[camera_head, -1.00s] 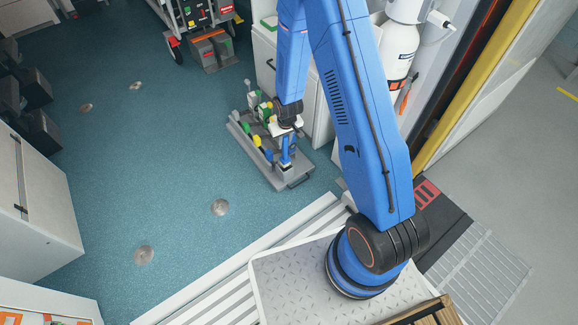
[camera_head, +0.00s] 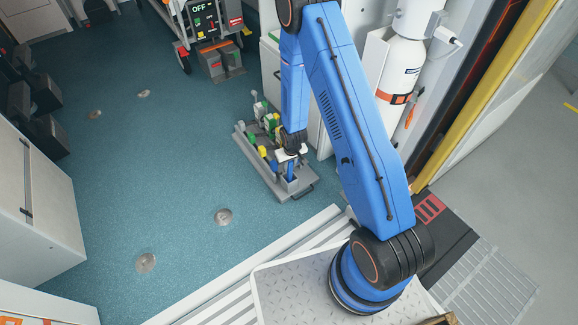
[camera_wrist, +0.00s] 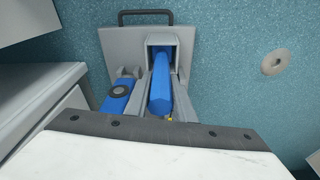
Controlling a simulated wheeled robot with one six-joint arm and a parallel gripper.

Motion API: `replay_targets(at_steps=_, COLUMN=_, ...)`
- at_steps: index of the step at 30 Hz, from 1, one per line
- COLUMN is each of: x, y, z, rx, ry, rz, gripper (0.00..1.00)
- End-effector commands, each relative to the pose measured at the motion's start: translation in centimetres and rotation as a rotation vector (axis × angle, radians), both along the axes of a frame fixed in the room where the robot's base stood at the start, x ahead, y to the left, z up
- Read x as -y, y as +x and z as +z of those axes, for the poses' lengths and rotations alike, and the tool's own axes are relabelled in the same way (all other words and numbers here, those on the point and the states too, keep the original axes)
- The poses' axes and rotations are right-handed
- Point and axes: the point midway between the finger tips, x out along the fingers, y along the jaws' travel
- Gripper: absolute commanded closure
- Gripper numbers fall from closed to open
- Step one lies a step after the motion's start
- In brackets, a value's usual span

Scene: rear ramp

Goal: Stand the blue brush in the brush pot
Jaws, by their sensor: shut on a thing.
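The blue brush (camera_wrist: 160,96) is between the two grey fingers of my gripper (camera_wrist: 163,100), which is shut on it. In the wrist view its far end reaches into the mouth of the square grey brush pot (camera_wrist: 173,41); how deep it sits is hidden. In the head view my gripper (camera_head: 291,158) is low over the near end of the grey tray, just above the pot (camera_head: 297,184). The brush shows there as a short blue piece (camera_head: 290,171) under the gripper.
The grey tray (camera_head: 284,196) on the teal floor holds several yellow, green and white items. Another blue piece with a dark disc (camera_wrist: 118,94) lies left of the fingers. A white cabinet (camera_head: 308,112) stands close behind. Floor left of the tray is clear.

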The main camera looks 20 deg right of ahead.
Motion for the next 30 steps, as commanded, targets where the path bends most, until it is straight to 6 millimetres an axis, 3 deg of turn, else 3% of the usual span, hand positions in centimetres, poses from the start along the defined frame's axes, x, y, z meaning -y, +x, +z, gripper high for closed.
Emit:
replay_targets(at_steps=15, x=0.0, y=0.04, z=-0.95, rx=0.001, ry=0.0, rz=0.001, gripper=1.0)
replay_targets(at_steps=16, x=-0.01, y=0.05, z=-0.96, rx=0.001, ry=0.0, rz=0.001, gripper=0.75)
replay_targets(at_steps=18, x=-0.01, y=0.05, z=-0.92, rx=0.001, ry=0.0, rz=0.001, gripper=0.59)
replay_targets(at_steps=30, x=0.0, y=0.04, z=-0.54, rx=0.001, ry=0.0, rz=0.001, gripper=0.59)
